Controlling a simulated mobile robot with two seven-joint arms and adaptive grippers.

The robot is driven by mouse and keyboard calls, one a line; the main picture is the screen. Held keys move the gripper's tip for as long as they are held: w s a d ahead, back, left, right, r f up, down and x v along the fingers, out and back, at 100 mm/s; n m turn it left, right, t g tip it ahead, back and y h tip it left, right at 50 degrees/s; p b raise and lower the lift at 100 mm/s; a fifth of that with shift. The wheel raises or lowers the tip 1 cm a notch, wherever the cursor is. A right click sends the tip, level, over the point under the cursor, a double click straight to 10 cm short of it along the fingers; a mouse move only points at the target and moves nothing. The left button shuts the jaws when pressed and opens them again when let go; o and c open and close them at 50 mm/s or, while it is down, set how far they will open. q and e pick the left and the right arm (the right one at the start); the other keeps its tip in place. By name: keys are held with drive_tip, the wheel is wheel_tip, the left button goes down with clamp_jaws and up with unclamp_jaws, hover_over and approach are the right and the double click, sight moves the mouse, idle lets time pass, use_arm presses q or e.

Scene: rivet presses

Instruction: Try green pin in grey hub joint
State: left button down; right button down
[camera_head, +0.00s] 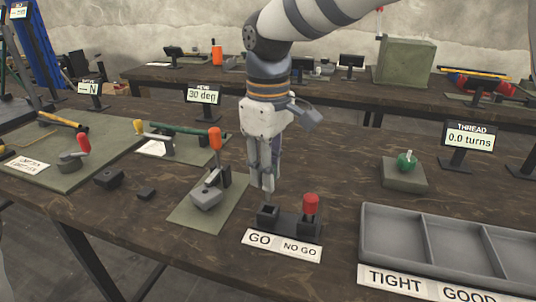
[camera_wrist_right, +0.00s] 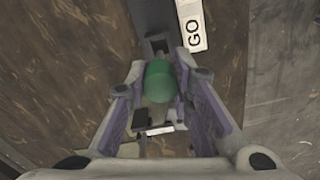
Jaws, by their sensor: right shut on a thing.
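The green pin (camera_wrist_right: 159,82) is between the fingers of my right gripper (camera_wrist_right: 160,70) in the wrist view, its narrow grey end toward the GO socket (camera_wrist_right: 157,44). In the head view the right gripper (camera_head: 267,190) points down just above the GO socket (camera_head: 267,213), and its fingers hide the pin. I cannot tell whether the pin's end is inside the socket. A grey joint (camera_head: 206,199), which may be the hub joint, lies on a green-grey mat left of the gripper. My left gripper is not in view.
A red pin (camera_head: 311,204) stands in the NO GO socket. An orange-handled lever (camera_head: 215,140) rises behind the grey joint. A grey divided tray (camera_head: 425,222) is at the right. A block with a green knob (camera_head: 406,161) stands behind it. Small dark blocks (camera_head: 108,178) lie left.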

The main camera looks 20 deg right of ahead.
sight(268, 200)
drive_tip(key=shift+f, duration=0.5)
drive_tip(key=shift+f, duration=0.15)
idle(1.0)
drive_tip(key=shift+f, duration=0.3)
drive_tip(key=shift+f, duration=1.45)
drive_tip(key=c, duration=1.3)
unclamp_jaws()
wheel_tip(268, 200, up, 12)
